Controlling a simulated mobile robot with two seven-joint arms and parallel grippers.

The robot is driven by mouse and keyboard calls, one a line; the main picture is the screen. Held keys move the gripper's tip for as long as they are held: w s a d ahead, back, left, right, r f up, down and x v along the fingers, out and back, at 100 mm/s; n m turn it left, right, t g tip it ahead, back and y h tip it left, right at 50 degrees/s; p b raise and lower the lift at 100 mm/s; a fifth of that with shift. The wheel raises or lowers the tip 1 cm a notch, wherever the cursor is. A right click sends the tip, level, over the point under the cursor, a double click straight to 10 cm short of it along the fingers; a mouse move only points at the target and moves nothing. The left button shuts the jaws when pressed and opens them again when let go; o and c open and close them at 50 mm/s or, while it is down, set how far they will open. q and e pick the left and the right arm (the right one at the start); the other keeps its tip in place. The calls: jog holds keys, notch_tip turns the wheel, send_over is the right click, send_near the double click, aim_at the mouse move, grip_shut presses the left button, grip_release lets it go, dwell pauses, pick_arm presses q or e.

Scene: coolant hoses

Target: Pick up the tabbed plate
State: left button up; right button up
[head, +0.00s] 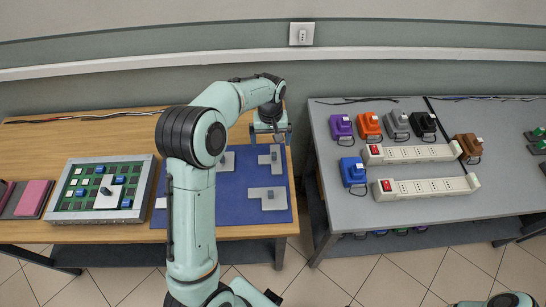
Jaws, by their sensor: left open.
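Several light grey plates with small dark upright tabs lie on a blue mat (235,220). One tabbed plate (264,159) is at the mat's upper right, just in front of my left gripper. Another plate (258,193) lies lower right, and a third (229,160) is partly hidden by my arm. I cannot tell which one the task names. My left gripper (271,138) is open and points down at the mat's far edge. Whether it touches the nearest plate is unclear. My right gripper is not in view.
A framed green board (72,215) with blue blocks and a pale tabbed plate (109,196) stands left on the wooden table. Pink and grey pads (34,197) lie beside it. The grey table at right holds power strips (425,187) and coloured adapters (353,172). A gap separates the tables.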

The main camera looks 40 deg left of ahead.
pick_arm(q)
send_over(270, 160)
notch_tip(270, 160, down, 5)
jog(key=shift+d+r, duration=0.1)
jog(key=shift+d, duration=0.05)
jog(key=f, duration=0.5)
jog(key=shift+a+f, duration=0.15)
jog(key=shift+a, duration=0.05)
jog(key=c, duration=1.1)
notch_tip(270, 160, up, 20)
jog(key=shift+r+p, duration=0.1)
jog(key=shift+p, duration=0.65)
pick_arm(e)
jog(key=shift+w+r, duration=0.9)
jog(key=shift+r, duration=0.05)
